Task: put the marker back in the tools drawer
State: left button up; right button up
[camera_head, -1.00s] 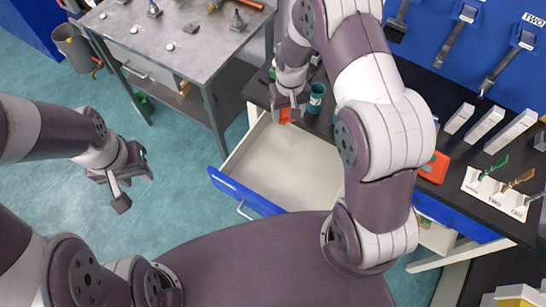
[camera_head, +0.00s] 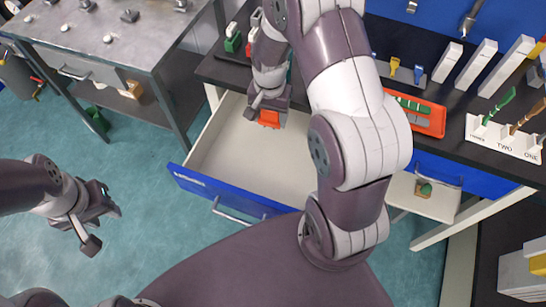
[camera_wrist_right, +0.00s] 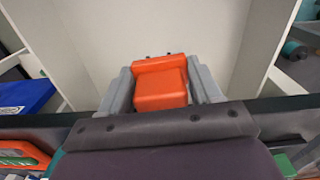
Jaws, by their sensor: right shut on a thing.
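An open drawer with a blue front (camera_head: 230,200) and a pale, bare inside stands out from the dark bench. My right gripper (camera_head: 268,112) is over the back part of this drawer, near the bench edge. It is shut on an orange thing (camera_head: 270,119), which I take to be the marker; only its orange end shows. In the right wrist view the orange marker (camera_wrist_right: 160,85) sits between the two grey fingers, with the pale drawer inside (camera_wrist_right: 150,30) beyond it. My left gripper (camera_head: 96,228) is empty above the floor at the left, its fingers apart.
A grey metal table (camera_head: 110,35) stands at the upper left. On the dark bench are an orange tray (camera_head: 415,115) and a white rack (camera_head: 500,138) with coloured tools.

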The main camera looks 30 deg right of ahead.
aim_at(273, 147)
jog(key=shift+s+d+f+m, duration=0.1)
jog(key=shift+s+f+m, duration=0.05)
jog(key=shift+f, duration=0.25)
jog(key=shift+s+d+f+m, duration=0.1)
jog(key=shift+f+m, duration=0.05)
jog(key=shift+f, duration=0.25)
notch_tip(273, 147, down, 10)
jog(key=shift+r+b, duration=0.2)
jog(key=shift+b, duration=0.4)
jog(key=shift+s, duration=0.1)
jog(key=o, duration=0.9)
jog(key=shift+f, duration=0.1)
jog(key=shift+c, duration=0.2)
